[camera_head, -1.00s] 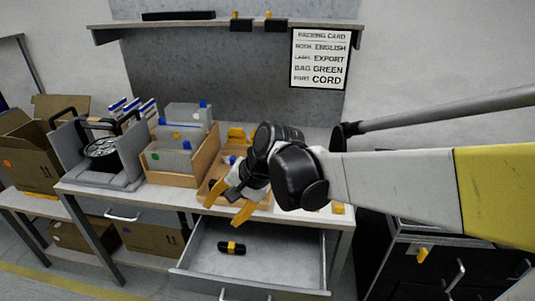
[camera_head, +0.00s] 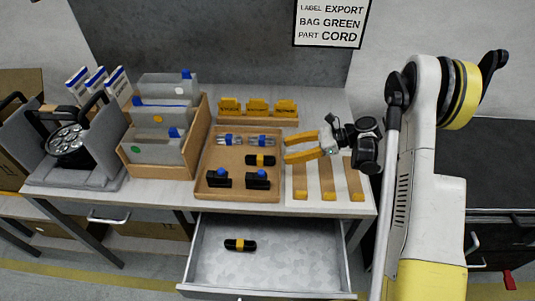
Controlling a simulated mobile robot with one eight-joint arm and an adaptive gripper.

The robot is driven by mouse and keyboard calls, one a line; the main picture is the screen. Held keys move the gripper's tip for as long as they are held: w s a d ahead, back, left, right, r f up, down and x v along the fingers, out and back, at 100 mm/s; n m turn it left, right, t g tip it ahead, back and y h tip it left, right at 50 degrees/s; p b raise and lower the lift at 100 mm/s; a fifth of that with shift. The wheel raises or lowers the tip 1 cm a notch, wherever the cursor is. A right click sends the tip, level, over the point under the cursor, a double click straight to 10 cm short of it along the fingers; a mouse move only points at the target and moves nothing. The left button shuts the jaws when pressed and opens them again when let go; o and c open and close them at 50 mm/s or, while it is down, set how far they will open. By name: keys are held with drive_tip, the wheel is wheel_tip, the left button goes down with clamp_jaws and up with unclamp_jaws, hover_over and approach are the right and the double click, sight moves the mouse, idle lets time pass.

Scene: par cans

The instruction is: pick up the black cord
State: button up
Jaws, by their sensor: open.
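A black bundle with a yellow band (camera_head: 260,160), which looks like the black cord, lies in the wooden tray (camera_head: 212,159) on the bench. A second, similar black bundle with a yellow band (camera_head: 240,245) lies in the open drawer (camera_head: 290,262) below. My gripper (camera_head: 288,149), with orange-yellow fingers, is open and empty. In the picture it is just right of the tray, pointing left towards the bundle in it. Its height above the bench is hard to tell. No part of either bundle is hidden by the gripper.
A wooden box of grey dividers (camera_head: 197,140) is left. A white board with wooden strips (camera_head: 327,180) lies right.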

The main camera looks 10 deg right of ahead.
sight(263, 157)
drive_tip(key=b+x, duration=0.3)
drive_tip(key=x, duration=0.7)
drive_tip(key=shift+s+a+f+b, duration=0.1)
drive_tip(key=shift+s+a+b, duration=0.1)
drive_tip(key=shift+b, duration=0.15)
clamp_jaws()
